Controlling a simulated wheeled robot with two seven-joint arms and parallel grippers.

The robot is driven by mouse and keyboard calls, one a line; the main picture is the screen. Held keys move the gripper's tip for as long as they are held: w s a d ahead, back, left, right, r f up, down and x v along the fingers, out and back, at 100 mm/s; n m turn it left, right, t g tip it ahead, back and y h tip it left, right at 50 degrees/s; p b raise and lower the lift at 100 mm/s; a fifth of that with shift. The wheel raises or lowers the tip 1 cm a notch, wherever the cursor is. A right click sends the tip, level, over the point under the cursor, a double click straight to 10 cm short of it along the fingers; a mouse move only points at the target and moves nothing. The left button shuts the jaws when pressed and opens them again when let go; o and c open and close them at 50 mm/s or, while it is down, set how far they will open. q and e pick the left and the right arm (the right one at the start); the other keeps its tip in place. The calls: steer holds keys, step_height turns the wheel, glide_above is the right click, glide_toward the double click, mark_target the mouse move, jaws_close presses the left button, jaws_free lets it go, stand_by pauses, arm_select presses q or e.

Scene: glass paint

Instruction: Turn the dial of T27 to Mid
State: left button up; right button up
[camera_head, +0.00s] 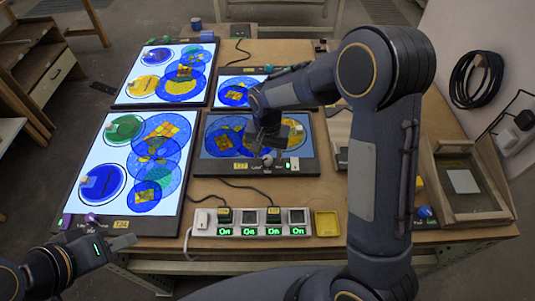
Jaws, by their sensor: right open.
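A light panel (220,171) with blue and yellow glass discs lies at the middle of the table. The small yellow label on its front edge is hard to read but looks like T27. Its round dial (268,161) is on the front edge, with small lettering beside it that I cannot read. My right gripper (270,148) reaches down over this panel, just behind the dial, and is open. I cannot tell whether it touches the dial. My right arm hides part of the panel. My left gripper (122,243) is at the lower left, by the table's front edge, away from this panel.
A larger panel labelled T24 (88,150) is to the left, with others (122,101) behind. A power strip (250,231) with several lit "On" displays is in front. A yellow tray (326,224) and a framed box (463,181) are to the right.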

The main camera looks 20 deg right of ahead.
steer(key=shift+f, duration=0.85)
steer(key=c, duration=1)
